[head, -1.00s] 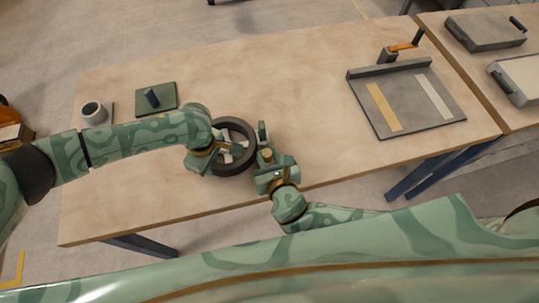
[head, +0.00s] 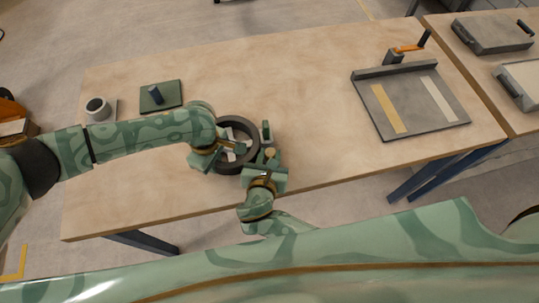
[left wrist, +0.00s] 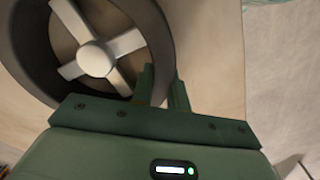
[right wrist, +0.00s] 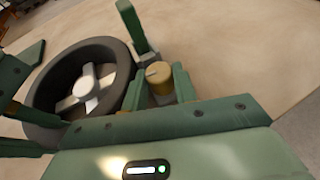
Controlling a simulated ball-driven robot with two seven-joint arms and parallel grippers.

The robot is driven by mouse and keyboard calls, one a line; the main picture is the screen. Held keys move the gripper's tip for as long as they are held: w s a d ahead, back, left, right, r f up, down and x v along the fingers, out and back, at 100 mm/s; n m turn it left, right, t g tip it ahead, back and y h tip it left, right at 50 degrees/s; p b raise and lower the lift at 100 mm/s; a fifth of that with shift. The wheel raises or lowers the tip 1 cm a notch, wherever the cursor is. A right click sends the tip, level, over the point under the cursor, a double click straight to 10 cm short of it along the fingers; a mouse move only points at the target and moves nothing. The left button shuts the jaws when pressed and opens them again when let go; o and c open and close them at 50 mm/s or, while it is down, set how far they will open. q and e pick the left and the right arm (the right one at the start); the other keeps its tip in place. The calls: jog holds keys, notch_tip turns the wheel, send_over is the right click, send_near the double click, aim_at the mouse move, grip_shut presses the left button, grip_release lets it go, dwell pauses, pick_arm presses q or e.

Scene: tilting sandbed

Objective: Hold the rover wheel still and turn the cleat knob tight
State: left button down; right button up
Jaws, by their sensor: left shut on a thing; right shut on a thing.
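The rover wheel (head: 244,123), with a dark tyre and pale spokes, lies near the front edge of the bench. My left gripper (head: 235,147) reaches over it and is shut on its rim; the left wrist view shows the tyre (left wrist: 158,28) running to the fingers (left wrist: 158,88). The cleat knob (right wrist: 159,78) is a small brass cylinder beside the tyre, between the fingers of my right gripper (right wrist: 160,92), which is shut on it. In the head view the knob (head: 270,154) is small and partly hidden. A green upright piece (right wrist: 133,28) stands just beyond the knob.
A grey tray (head: 430,118) with tan and white strips lies on the right of the bench. A green plate (head: 171,98) with a dark peg and a pale cup (head: 97,107) stand at the left. The bench middle is clear.

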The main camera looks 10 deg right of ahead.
jog(key=o, duration=0.7)
jog(key=shift+s, duration=0.1)
jog(key=v, duration=0.7)
jog(key=shift+s+a+r, duration=0.1)
jog(key=shift+r, duration=0.05)
